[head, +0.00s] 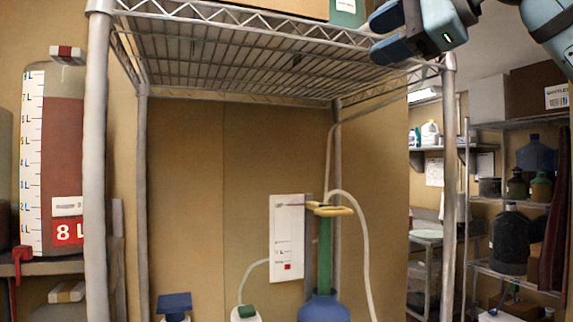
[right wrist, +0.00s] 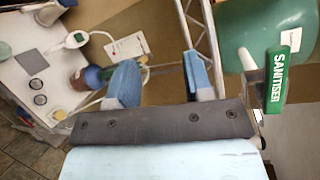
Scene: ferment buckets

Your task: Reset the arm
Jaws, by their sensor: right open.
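My right gripper (head: 380,35) is at the top right of the head view, raised near the top level of the wire rack (head: 230,50). Its two blue fingers stand apart with nothing between them. In the right wrist view my right gripper (right wrist: 160,72) is also open and empty. A green container (right wrist: 250,30) and a green handle marked SANITISER (right wrist: 275,75) are to the right of the fingers there, apart from them. In the head view only a piece of a green object (head: 347,13) shows on the rack top. My left gripper is in neither view.
A tall tank marked 8 L (head: 62,160) stands at left. Below the rack are a green tube on a blue base (head: 325,305), hoses and a white gauge card (head: 287,238). Stocked shelves (head: 515,200) stand at right. The space under the rack top is mostly clear.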

